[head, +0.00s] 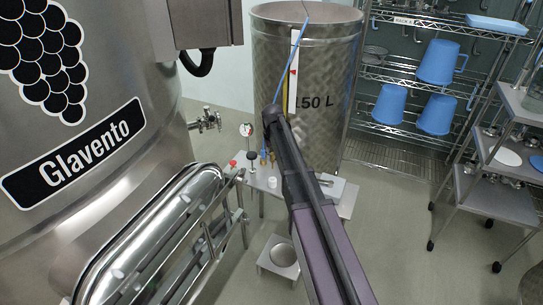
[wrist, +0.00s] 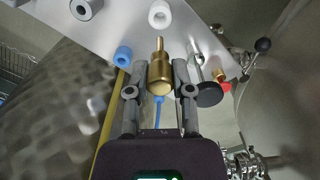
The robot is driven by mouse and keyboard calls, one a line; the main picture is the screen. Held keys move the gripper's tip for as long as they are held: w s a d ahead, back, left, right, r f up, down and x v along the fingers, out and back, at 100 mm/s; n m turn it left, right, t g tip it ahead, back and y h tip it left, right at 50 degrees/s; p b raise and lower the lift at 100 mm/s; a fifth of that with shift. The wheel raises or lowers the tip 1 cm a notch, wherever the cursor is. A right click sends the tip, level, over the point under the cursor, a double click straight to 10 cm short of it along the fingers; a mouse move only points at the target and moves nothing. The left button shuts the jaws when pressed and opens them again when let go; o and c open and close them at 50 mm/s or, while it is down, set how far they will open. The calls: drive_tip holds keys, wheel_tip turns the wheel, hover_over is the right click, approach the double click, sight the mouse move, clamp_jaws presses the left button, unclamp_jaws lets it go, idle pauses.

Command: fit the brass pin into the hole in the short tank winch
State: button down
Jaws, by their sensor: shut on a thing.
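The brass pin (wrist: 160,74) is upright in the wrist view, its narrow tip pointing up the picture toward the steel plate. My gripper (wrist: 158,72) is shut on it, with a finger on each side. A blue cord or strip shows behind the pin's lower end. A white round fitting (wrist: 160,14) with a hole lies just beyond the tip. A blue fitting (wrist: 124,55) is to the left and a grey one (wrist: 87,7) at the upper left. I cannot tell which part is the short tank winch. In the head view my arm hides most of the gripper.
A black knob (wrist: 208,94) and red handle (wrist: 226,87) stand close right of my gripper. The steel bench (head: 340,194) is in front of the 150 L vat (head: 322,110). The Glavento tank (head: 90,120) is left; a shelf rack (head: 385,135) and cart (head: 495,195) are right.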

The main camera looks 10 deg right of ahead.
drive_tip(key=shift+r, duration=0.1)
idle(0.3)
drive_tip(key=shift+r+p, duration=1.9)
drive_tip(key=shift+p, duration=0.15)
drive_tip(key=shift+s, duration=0.15)
